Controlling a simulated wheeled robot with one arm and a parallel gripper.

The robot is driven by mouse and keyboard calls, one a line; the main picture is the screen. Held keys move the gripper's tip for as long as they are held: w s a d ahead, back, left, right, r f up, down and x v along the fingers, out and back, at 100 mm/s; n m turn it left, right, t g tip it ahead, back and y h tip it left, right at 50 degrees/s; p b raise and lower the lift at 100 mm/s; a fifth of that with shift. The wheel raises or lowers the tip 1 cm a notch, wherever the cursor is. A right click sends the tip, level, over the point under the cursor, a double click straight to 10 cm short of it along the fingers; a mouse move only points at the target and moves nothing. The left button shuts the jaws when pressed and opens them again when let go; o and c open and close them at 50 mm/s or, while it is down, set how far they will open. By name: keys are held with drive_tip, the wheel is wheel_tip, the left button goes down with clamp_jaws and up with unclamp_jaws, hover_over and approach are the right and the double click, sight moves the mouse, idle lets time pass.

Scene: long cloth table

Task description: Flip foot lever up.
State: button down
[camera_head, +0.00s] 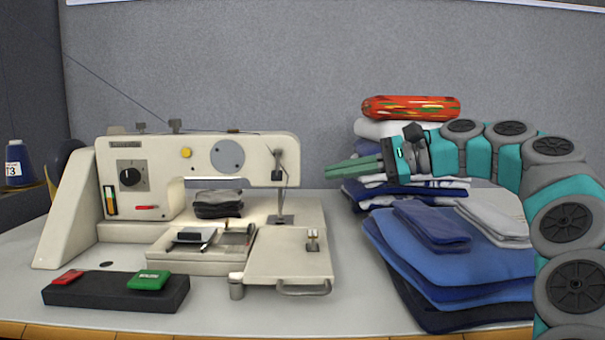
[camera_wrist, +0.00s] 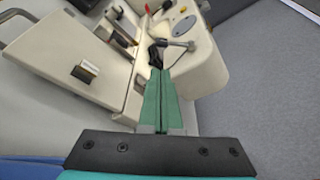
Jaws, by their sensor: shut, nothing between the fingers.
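A cream sewing machine (camera_head: 240,150) stands on the left half of the table in the head view. Its presser foot area (camera_head: 281,217) is at the right end, below a small grey lever (camera_head: 279,168) on the head's end face. In the wrist view a grey lever with a round tip (camera_wrist: 178,44) sticks out of the cream end face, just beyond my fingertips. My gripper (camera_head: 327,172) is shut and empty, pointing left at the machine's end, right of the lever and apart from it in the head view. The green fingers (camera_wrist: 157,75) lie together in the wrist view.
Stacks of folded blue cloth (camera_head: 450,260) lie under and right of my arm, with a red patterned roll (camera_head: 410,107) on top behind. A hinged plate (camera_head: 290,255) extends before the machine.

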sight(278, 165)
drive_tip(key=shift+a, duration=0.15)
drive_tip(key=x, duration=1)
drive_tip(key=shift+b, duration=0.4)
